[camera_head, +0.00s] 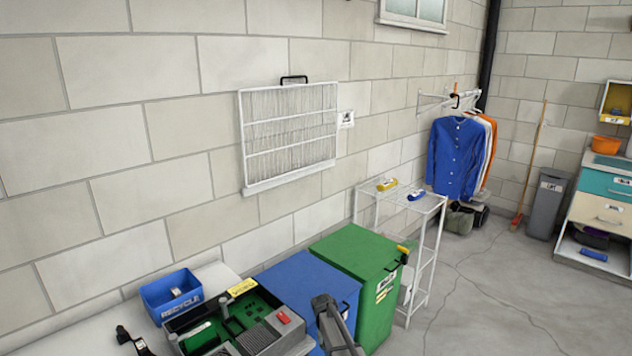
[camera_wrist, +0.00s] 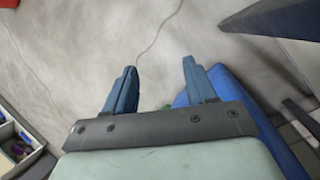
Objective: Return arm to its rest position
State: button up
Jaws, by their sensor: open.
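My gripper (camera_wrist: 160,68) shows in the wrist view with its two blue fingers wide apart. Nothing is between the fingertips; only grey floor shows beyond them. A dark grey jointed part (camera_head: 333,322) stands at the bottom middle of the head view, in front of the blue bin (camera_head: 300,285). I cannot tell from it where the fingertips are in that view. In the wrist view a large blue surface (camera_wrist: 222,85) lies close behind and right of the right finger.
A green bin (camera_head: 340,243) stands beside the blue bin. A blue recycle box (camera_head: 165,302) and an open green-and-black case (camera_head: 235,320) sit at the lower left. A white wire rack (camera_head: 427,250) stands beyond the bins. The floor (camera_head: 500,290) at right is clear.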

jog(key=s+d+f+g, duration=0.1)
jog(key=s+d+f, duration=0.25)
jog(key=s, duration=0.55)
jog(key=s+d+f+y, duration=0.1)
jog(key=s+d+f, duration=0.1)
jog(key=s+f, duration=0.5)
jog(key=s+d+f+g, duration=0.1)
jog(key=s+d+f, duration=0.2)
jog(key=s, duration=0.8)
jog(key=s+d+f+m+g+y, duration=0.1)
jog(key=s+y, duration=0.1)
jog(key=s, duration=2.4)
jog(key=shift+g, duration=0.3)
